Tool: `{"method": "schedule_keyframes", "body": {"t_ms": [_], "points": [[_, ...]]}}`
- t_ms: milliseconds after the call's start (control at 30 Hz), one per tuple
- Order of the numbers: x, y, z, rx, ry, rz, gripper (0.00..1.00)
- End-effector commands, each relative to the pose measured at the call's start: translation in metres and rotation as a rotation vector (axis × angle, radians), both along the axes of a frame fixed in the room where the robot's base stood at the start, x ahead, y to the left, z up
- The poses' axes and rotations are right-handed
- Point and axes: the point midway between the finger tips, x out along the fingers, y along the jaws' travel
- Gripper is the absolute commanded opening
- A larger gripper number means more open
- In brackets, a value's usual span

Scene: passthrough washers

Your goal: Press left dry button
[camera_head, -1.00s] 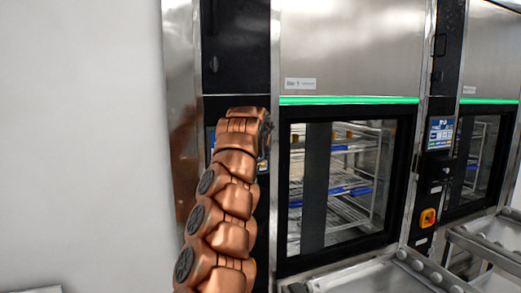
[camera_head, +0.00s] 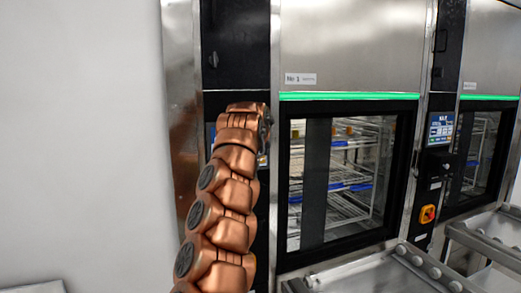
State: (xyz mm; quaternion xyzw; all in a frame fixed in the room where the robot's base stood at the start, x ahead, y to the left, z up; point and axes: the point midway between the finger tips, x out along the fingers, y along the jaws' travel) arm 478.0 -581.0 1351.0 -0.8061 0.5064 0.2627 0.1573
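The left washer (camera_head: 345,52) is a steel machine with a green light strip and a glass door (camera_head: 360,180) with racks behind it. Its black control column (camera_head: 235,50) stands at the door's left. My copper arm reaches up in front of this column, with its end at the column's mid height. A sliver of a bluish screen (camera_head: 211,132) shows beside the arm. The left dry button cannot be made out; the arm covers most of the panel. My gripper's fingers are hidden behind the arm.
Roller trays (camera_head: 385,272) jut out at the lower right. A bare white wall (camera_head: 80,140) fills the left.

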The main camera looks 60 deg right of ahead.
Motion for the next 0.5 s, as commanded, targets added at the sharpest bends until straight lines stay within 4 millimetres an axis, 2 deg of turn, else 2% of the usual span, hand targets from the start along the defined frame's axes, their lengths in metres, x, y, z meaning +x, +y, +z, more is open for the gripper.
{"method": "schedule_keyframes", "body": {"t_ms": [500], "points": [[0.0041, -0.0036, 0.0019, -0.001, 0.001, -0.002, 0.00]]}}
